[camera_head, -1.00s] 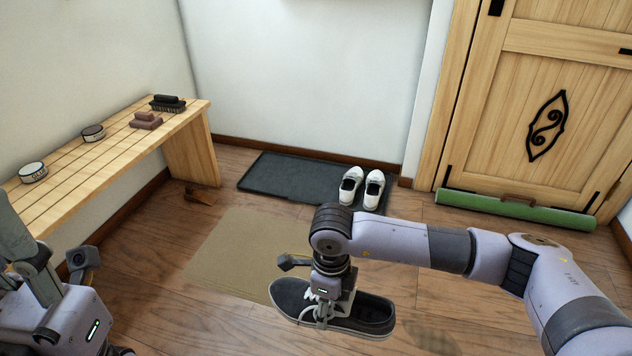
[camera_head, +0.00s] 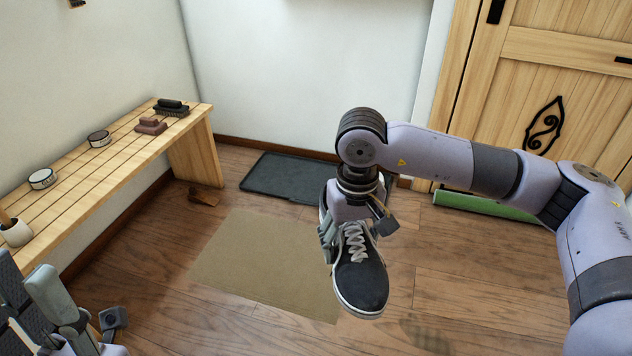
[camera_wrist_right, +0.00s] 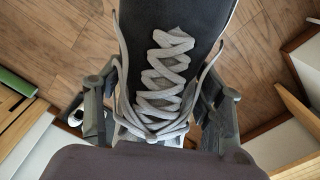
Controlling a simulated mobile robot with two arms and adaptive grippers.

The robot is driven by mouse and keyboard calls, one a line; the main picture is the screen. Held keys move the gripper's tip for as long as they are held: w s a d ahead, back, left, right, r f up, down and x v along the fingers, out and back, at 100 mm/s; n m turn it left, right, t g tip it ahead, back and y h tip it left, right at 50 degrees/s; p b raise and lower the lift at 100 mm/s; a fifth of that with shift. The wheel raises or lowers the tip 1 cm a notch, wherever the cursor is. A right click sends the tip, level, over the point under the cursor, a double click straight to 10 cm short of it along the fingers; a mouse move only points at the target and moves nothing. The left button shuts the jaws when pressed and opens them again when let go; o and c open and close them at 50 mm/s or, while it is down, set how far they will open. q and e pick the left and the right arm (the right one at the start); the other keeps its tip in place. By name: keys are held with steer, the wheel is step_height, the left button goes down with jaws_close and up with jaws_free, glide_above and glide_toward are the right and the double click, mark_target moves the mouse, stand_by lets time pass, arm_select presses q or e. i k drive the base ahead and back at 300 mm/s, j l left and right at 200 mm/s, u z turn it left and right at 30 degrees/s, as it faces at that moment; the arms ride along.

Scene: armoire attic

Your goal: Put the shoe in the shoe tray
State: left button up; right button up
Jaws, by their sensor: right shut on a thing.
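A dark sneaker with grey laces and a white sole (camera_head: 362,280) hangs in my right gripper (camera_head: 352,225), above the floor in the head view. The right wrist view shows its laces and dark upper (camera_wrist_right: 170,75) close up, between the fingers (camera_wrist_right: 160,120) of that gripper. The black shoe tray (camera_head: 285,177) lies on the floor against the back wall. Its right part is hidden behind my right arm. A bit of white shoe shows at the left in the right wrist view (camera_wrist_right: 76,117). My left gripper (camera_head: 40,310) is at the lower left, and its fingertips are unclear.
A slatted wooden bench (camera_head: 110,165) along the left wall carries brushes (camera_head: 171,107) and round tins (camera_head: 42,179). A tan mat (camera_head: 265,262) lies on the floor before the tray. A green roll (camera_head: 485,206) lies at the door's foot.

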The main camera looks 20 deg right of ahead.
mark_target(276, 174)
steer(key=i+l+u, duration=0.4)
steer(key=i+l, duration=0.45)
steer(key=i, duration=0.4)
steer(key=i+l+u, duration=0.45)
steer(key=i+l, duration=0.7)
steer(key=l, duration=0.1)
